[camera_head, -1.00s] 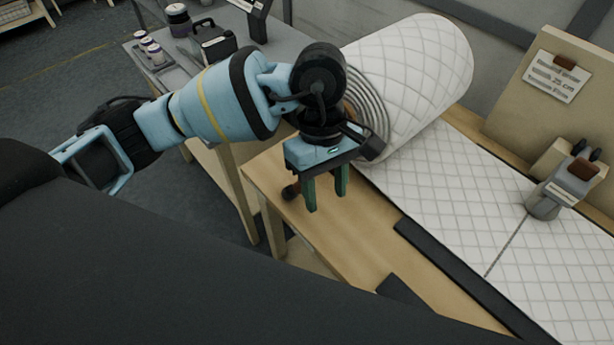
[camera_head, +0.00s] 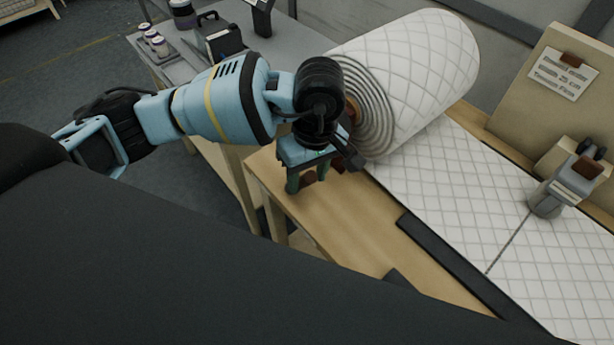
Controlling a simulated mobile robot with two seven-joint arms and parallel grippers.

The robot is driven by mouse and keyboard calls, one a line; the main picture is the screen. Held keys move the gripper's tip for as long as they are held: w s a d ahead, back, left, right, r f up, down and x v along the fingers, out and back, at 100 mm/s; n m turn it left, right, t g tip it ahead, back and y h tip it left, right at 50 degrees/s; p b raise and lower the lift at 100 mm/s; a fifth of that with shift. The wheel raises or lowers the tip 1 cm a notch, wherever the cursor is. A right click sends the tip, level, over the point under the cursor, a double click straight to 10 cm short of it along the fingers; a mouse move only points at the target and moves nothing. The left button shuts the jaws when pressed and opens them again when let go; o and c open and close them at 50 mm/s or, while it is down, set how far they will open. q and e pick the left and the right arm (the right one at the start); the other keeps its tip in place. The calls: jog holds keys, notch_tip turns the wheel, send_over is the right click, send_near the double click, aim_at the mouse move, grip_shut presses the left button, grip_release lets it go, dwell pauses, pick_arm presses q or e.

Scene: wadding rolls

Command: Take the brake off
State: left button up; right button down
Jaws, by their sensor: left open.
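The large white quilted wadding roll (camera_head: 425,75) lies at the back of the wooden table, its spiral end facing left. My left gripper (camera_head: 314,178) points down at the table's left corner, beside that spiral end. Its green fingers are open. A small reddish-brown part (camera_head: 309,177), perhaps the brake's knob or lever, shows between or just behind the fingers. I cannot tell whether they touch it. The wrist hides most of this part and the roll's lower left side. My right gripper is not in view.
Flat wadding (camera_head: 450,190) runs from the roll to the lower right, beside a dark strip (camera_head: 460,265) on the wooden table (camera_head: 340,225). A grey device (camera_head: 565,188) stands on the wadding. A board with a card (camera_head: 563,75) is behind. A grey side table (camera_head: 285,45) holds jars (camera_head: 155,42).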

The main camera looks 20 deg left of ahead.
pick_arm(q)
jog(key=shift+f, duration=0.6)
grip_shut()
